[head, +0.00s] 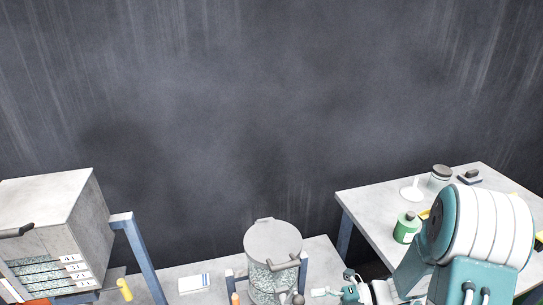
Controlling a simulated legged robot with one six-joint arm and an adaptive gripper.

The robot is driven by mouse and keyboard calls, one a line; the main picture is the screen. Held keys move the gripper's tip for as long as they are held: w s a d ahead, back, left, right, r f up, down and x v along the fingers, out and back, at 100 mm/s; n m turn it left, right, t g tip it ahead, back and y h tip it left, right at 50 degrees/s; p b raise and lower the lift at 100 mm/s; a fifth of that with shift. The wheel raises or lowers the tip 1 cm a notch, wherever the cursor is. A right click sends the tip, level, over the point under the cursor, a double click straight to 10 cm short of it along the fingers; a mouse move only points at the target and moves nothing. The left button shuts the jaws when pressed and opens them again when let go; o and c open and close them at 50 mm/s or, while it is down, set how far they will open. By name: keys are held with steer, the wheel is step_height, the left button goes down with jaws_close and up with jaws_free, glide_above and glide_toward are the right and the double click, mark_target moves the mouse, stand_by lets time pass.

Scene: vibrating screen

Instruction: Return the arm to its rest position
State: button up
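My arm shows at the lower right as a large white and teal link (485,228), in front of the right table. Small teal and white parts near the bottom edge look like my gripper (345,289). They are just right of a grey lidded cylinder (272,240), which seems to be the vibrating screen. The cylinder stands upright, with a dark handle at its front right. A gap between it and the gripper cannot be judged. The fingers are small and partly cut off, so their opening is unclear. No held object can be made out.
A white box (194,283) lies on the middle bench. The right table (375,205) bears a green bottle (406,228) and a jar (440,178). A dark wall closes the back.

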steer(key=s+d+r+m+t+h, duration=0.2)
steer(key=s+r+m+h, duration=0.4)
steer(key=m, duration=1)
steer(key=s+d+r+m+t+h, duration=0.2)
steer(key=s+r+m+h, duration=0.4)
steer(key=m, duration=1.1)
steer(key=shift+d+r+t+h, duration=0.3)
steer(key=shift+r+t+h, duration=0.6)
steer(key=shift+r+h, duration=1.75)
steer(key=shift+r+y, duration=0.55)
